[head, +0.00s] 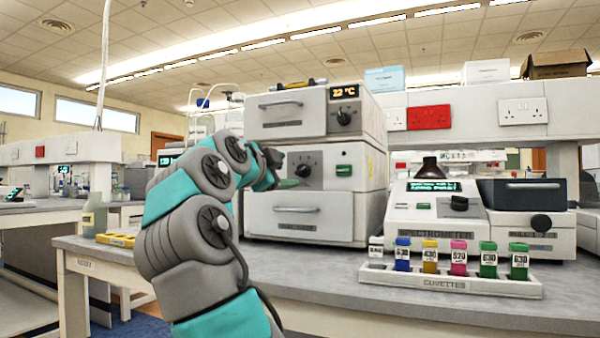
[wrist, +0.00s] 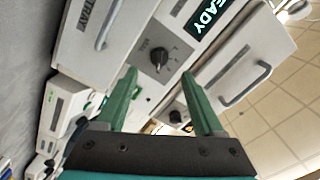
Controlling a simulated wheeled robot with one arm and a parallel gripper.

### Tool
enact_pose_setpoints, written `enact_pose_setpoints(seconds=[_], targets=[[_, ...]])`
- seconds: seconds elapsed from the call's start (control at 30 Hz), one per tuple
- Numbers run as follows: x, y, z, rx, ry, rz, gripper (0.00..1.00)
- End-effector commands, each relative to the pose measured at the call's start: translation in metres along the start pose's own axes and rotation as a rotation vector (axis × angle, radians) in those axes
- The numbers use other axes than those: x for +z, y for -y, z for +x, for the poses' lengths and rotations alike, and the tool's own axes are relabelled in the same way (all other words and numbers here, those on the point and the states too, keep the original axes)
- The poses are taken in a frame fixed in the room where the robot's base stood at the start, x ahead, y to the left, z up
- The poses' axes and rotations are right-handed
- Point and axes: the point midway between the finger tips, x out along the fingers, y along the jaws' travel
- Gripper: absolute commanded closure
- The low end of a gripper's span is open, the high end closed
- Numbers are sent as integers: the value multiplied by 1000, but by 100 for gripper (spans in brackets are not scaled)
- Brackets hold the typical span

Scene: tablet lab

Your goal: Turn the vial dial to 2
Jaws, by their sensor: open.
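A black dial (head: 303,171) with marks around it sits on the middle panel of the white stacked instrument (head: 372,168). It also shows in the wrist view (wrist: 159,57), between and beyond the fingertips, with a green READY display beside it. A second black dial (head: 344,117) is on the upper unit, beside the 22 °C display. My gripper (head: 290,183) is in front of the middle panel, left of and below the dial. In the wrist view, its green fingers (wrist: 158,73) are apart with nothing between them. Contact with the dial is not visible.
Drawers with grey handles lie above (head: 281,104) and below (head: 296,209) the middle panel. To the right stand a spectrometer (head: 434,205) with its own knob and a white cuvette rack (head: 450,284) of colored cuvettes.

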Motion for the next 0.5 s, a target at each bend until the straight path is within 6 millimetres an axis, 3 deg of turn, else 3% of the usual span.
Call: enact_pose_setpoints(seconds=[0.3, 0.5], targets=[[0, -1, 47, 7, 1, -5, 31], [0, 0, 67, 3, 0, -3, 31]])
